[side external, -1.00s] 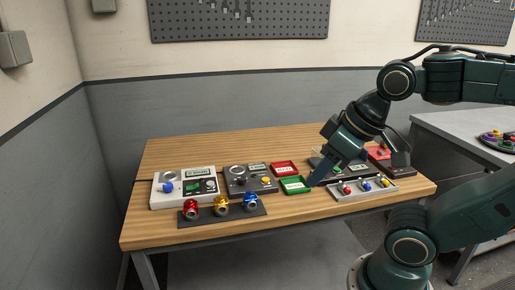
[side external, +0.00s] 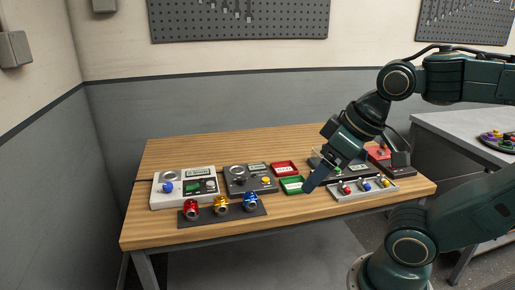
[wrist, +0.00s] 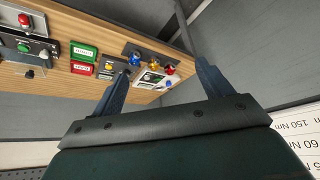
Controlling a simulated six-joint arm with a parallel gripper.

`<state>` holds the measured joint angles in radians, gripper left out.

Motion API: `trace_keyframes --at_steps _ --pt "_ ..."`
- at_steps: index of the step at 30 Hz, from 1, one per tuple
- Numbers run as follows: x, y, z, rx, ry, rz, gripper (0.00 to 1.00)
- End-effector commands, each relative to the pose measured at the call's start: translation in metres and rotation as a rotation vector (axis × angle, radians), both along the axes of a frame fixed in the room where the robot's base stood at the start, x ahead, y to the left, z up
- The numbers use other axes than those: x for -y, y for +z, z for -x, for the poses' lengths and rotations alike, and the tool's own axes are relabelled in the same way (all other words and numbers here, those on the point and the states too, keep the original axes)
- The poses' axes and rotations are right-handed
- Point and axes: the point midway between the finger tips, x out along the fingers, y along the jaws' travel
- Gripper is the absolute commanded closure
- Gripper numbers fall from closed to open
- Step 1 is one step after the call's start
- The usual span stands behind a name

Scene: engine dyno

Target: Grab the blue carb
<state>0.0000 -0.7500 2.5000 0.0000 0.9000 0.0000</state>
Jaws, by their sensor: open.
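The blue carb (side external: 250,202) sits at the right end of a dark rack (side external: 205,218) near the table's front edge, beside a yellow carb (side external: 221,205) and a red carb (side external: 191,209). In the wrist view the blue carb (wrist: 134,58) shows between the fingers, nearer the left one, some way beyond the tips. My gripper (side external: 305,190) is above the table to the right of the blue carb, apart from it. In the wrist view my gripper (wrist: 163,66) is open and empty.
Green (side external: 291,185) and red (side external: 284,168) trays lie behind and left of my gripper. Panels (side external: 183,187) with knobs stand behind the rack. The table's front strip is mostly clear.

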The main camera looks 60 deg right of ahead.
Motion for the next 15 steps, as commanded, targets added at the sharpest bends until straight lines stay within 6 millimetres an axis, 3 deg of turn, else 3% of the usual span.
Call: trace_keyframes --at_steps 8,15 --pt "0.001 0.001 -0.008 -0.014 0.022 0.012 0.22" --pt "0.007 0.002 -0.038 -0.057 0.112 0.049 0.22"
